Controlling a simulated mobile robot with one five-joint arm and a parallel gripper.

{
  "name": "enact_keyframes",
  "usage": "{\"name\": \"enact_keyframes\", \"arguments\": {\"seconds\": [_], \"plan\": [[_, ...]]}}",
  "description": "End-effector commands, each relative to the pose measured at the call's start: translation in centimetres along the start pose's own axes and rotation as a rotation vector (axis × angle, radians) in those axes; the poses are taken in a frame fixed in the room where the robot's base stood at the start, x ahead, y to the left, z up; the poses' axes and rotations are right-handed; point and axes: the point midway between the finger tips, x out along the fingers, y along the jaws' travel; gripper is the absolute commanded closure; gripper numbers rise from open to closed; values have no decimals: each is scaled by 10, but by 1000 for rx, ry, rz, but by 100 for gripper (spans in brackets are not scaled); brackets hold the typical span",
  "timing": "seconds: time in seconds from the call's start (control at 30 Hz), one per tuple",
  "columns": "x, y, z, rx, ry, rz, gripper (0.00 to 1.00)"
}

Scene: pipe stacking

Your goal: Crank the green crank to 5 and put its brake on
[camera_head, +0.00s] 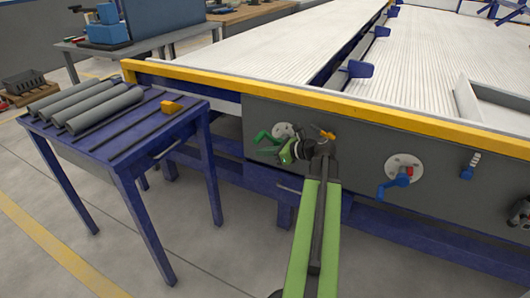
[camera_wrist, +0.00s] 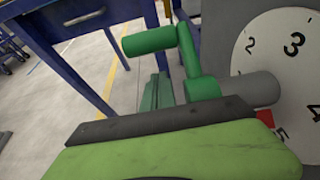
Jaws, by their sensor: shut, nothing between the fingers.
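The green crank (camera_head: 265,138) is mounted on the grey side panel in the head view, in front of its white dial (camera_head: 282,129). In the wrist view the green crank (camera_wrist: 187,58) has its handle out to the left, and a grey shaft joins it to the dial (camera_wrist: 245,50). My gripper (camera_head: 287,155) is shut and empty, close below the crank handle. A small orange lever (camera_head: 324,133) shows right of the dial; whether it is the brake is unclear.
A blue crank (camera_head: 397,182) with its own dial and a blue lever (camera_head: 468,166) are farther right on the panel. A blue table (camera_head: 100,155) with grey pipes (camera_head: 105,108) stands at left. A yellow rail (camera_head: 350,104) runs above the panel. Floor between is clear.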

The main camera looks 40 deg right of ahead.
Motion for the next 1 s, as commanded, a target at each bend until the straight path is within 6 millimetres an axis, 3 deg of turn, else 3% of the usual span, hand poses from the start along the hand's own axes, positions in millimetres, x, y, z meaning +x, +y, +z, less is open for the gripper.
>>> {"name": "enact_keyframes", "arguments": {"seconds": [0.3,0.6,0.8,1.0], "plan": [[-93,-2,-15,4,0,-8,100],[-170,-2,-29,3,0,-6,100],[-195,-2,-34,1,0,-4,100],[-198,-1,-36,0,0,-2,100]]}}
